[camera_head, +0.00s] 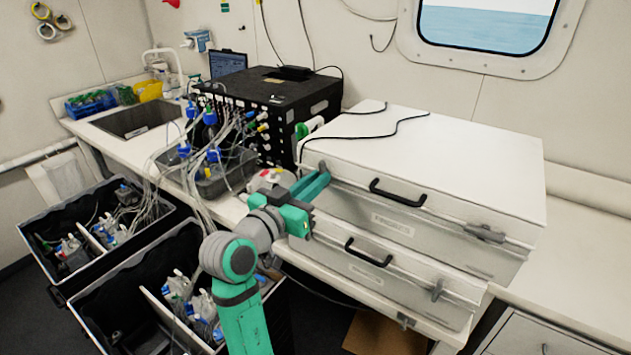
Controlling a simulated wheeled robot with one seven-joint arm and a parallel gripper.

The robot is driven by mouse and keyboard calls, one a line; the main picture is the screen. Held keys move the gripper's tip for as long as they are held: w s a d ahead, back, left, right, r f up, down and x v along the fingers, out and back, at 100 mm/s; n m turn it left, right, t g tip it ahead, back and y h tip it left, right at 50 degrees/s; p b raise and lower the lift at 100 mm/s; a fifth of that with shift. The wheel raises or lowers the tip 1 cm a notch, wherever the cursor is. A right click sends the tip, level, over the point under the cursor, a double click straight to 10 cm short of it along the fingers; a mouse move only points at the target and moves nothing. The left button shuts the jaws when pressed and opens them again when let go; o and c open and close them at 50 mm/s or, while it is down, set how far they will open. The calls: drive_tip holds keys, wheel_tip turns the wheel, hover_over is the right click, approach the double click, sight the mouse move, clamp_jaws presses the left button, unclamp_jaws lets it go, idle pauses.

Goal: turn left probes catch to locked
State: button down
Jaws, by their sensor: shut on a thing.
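Two white cases are stacked on the bench, an upper case (440,150) and a lower case (400,285). Both have a black handle on the front. My gripper (316,182) reaches from below to the left end of the upper case's front and is shut there on the left catch. The fingers hide most of that catch, so I cannot tell which way it is turned. The upper case's right catch (485,233) is in plain view on the same front. The case labels are too small to read.
A black instrument box (270,95) with many cables stands left of the cases. A grey tub (210,175) of blue-capped bottles sits before it. Open black crates (90,215) are on the lower left. Bare bench (585,255) lies right of the cases.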

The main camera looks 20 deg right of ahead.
drive_tip(key=shift+m, duration=0.5)
drive_tip(key=c, duration=1.8)
unclamp_jaws()
drive_tip(key=shift+a, duration=0.1)
drive_tip(key=v, duration=1)
drive_tip(key=shift+s+a, duration=0.25)
